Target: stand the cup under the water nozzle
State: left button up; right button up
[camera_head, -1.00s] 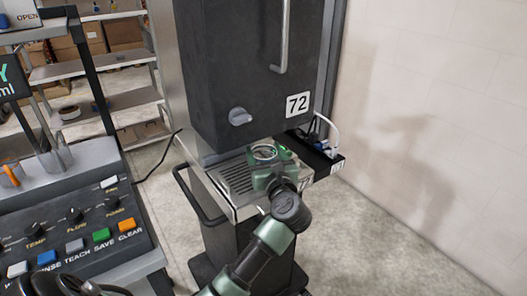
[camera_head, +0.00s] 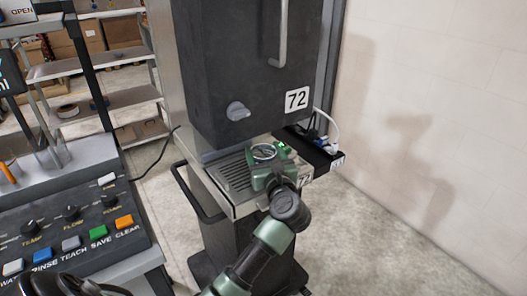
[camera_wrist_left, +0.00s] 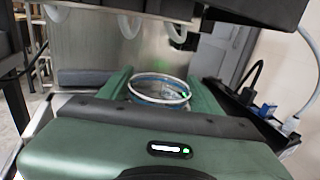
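The cup (camera_head: 264,152), clear with a pale rim, stands over the slotted drip tray (camera_head: 236,178) of the dark dispenser numbered 72. In the left wrist view the cup (camera_wrist_left: 160,90) sits between the two green fingers of my left gripper (camera_wrist_left: 163,92). The fingers press close on both its sides. In the head view my left gripper (camera_head: 267,158) reaches in from the front. Pale curved nozzles (camera_wrist_left: 130,26) hang above and behind the cup in the wrist view. I cannot tell which is the water one. The cup's base is hidden.
A dark ledge with cables and plugs (camera_head: 318,147) lies right of the tray. A button panel (camera_head: 72,240) stands at the left. A bare wall (camera_head: 440,120) is at the right.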

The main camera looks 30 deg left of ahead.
pick_arm(q)
jog(key=o, duration=0.5)
jog(key=b+v, duration=0.1)
jog(key=v, duration=0.6)
jog(key=shift+f, duration=0.1)
jog(key=shift+s+d, duration=0.3)
